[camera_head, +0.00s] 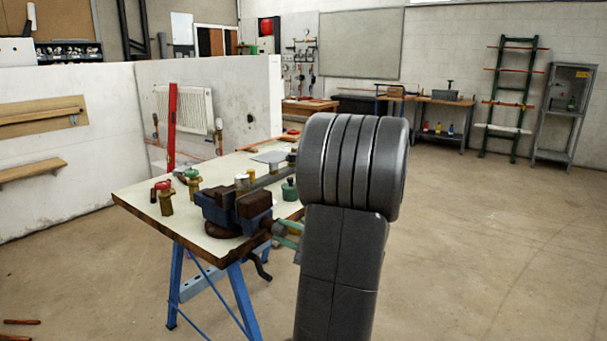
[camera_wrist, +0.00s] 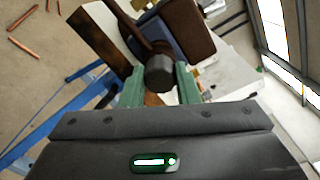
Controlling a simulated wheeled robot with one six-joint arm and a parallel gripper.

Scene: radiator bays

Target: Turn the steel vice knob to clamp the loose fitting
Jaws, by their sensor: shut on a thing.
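The vice (camera_head: 222,207), blue with brown jaws, stands at the front corner of the workbench. In the wrist view its blue and brown body (camera_wrist: 188,25) is at the top. My gripper (camera_wrist: 160,72) has its green fingers on both sides of the dark grey round knob (camera_wrist: 159,74), shut on it. In the head view my gripper (camera_head: 284,232) reaches the vice's right side, and my arm covers part of that area. The knob is hard to make out there. I cannot tell which piece is the loose fitting or whether one sits between the jaws.
The bench (camera_head: 150,207) has a pale top and blue trestle legs. Brass valves with red (camera_head: 165,195) and green (camera_head: 192,182) tops stand behind the vice. A red level (camera_head: 172,125) stands upright beyond. Copper pipes (camera_wrist: 25,46) lie on the floor. Floor at right is clear.

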